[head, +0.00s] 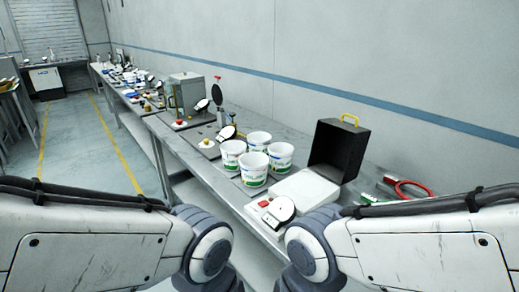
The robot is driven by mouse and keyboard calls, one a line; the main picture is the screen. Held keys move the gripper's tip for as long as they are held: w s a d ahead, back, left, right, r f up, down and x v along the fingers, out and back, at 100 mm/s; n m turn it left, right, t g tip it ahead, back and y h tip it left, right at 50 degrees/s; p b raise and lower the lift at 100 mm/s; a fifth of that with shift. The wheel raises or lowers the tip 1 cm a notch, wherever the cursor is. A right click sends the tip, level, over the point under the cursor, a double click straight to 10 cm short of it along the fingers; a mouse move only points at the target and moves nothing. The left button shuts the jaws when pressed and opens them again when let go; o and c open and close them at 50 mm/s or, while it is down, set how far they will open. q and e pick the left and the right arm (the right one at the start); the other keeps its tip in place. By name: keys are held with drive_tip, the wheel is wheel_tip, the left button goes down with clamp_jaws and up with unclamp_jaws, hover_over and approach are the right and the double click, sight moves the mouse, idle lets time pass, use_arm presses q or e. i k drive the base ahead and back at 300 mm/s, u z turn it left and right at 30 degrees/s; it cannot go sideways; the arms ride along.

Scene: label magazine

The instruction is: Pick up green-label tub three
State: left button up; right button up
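Several white tubs with green labels stand upright close together on the grey bench. One is at the front (254,175), one at the left (232,154), one at the back (259,140) and one at the right (280,157). I cannot tell which of them is tub three; no numbers are readable. My arm links show at the lower left and lower right, but neither gripper is in view.
A black case with a yellow handle (340,148) and a white device (305,190) stand right of the tubs. A red ring-shaped item (411,189) lies farther right. The long grey bench (205,168) runs along the wall, with more equipment behind. The floor at left is clear.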

sight(259, 146)
drive_tip(key=u, duration=0.35)
drive_tip(key=i, duration=0.5)
drive_tip(key=u, duration=0.55)
drive_tip(key=i, duration=1.55)
drive_tip(key=z, duration=0.6)
